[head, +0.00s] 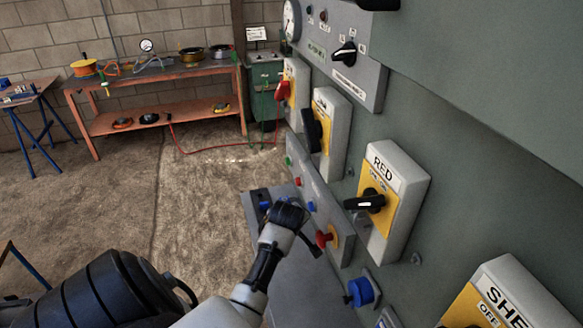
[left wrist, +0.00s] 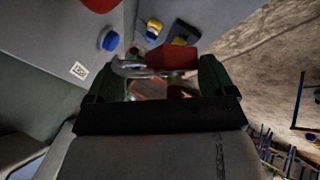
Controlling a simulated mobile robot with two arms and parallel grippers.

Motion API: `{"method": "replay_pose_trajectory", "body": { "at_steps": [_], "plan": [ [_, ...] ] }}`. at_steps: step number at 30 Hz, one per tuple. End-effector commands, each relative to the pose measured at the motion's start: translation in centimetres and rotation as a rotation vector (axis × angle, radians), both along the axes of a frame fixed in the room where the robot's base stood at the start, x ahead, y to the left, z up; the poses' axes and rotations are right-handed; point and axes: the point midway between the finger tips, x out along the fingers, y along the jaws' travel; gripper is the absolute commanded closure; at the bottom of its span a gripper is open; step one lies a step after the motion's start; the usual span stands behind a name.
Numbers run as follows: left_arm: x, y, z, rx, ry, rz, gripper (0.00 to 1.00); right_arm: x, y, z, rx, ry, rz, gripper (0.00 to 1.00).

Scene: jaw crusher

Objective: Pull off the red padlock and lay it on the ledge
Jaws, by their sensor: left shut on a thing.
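My left gripper (head: 287,213) is in front of the lower button panel in the head view. In the left wrist view its two dark fingers (left wrist: 160,75) are shut on the red padlock (left wrist: 170,58), whose metal shackle (left wrist: 130,68) points left. The padlock appears clear of any switch, though I cannot tell its exact height. In the head view the gripper hides it. A grey ledge (head: 290,268) juts out below the button panel, with a dark tray-like part (head: 250,210) at its far end, partly behind the gripper. My right gripper is not in view.
White and yellow switch boxes (head: 411,176) with black handles line the green machine wall on the right. A red button (head: 323,239) and a blue knob (head: 361,291) stick out near my gripper. An orange workbench (head: 150,78) stands far back; the floor between is open.

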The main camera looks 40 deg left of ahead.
Motion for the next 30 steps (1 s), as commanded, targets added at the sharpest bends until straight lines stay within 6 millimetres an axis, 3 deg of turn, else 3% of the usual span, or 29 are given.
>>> {"method": "replay_pose_trajectory", "body": {
  "at_steps": [1, 3, 9, 20, 30],
  "plan": [
    [-0.8, -0.4, -2.9, 0.085, 0.084, -0.036, 0.41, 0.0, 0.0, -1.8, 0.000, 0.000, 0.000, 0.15],
    [-1.9, -0.9, -5.3, 0.195, 0.187, -0.077, 0.41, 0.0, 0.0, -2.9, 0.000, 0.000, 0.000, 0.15],
    [-4.4, -2.0, -9.8, 0.414, 0.352, -0.173, 0.41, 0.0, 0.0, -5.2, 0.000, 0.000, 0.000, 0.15],
    [-5.5, -2.5, -11.9, 0.490, 0.394, -0.212, 0.41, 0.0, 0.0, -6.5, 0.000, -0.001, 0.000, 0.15],
    [-5.4, -2.5, -15.6, 0.490, 0.394, -0.212, 0.41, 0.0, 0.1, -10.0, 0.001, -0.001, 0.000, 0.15]
  ]
}}
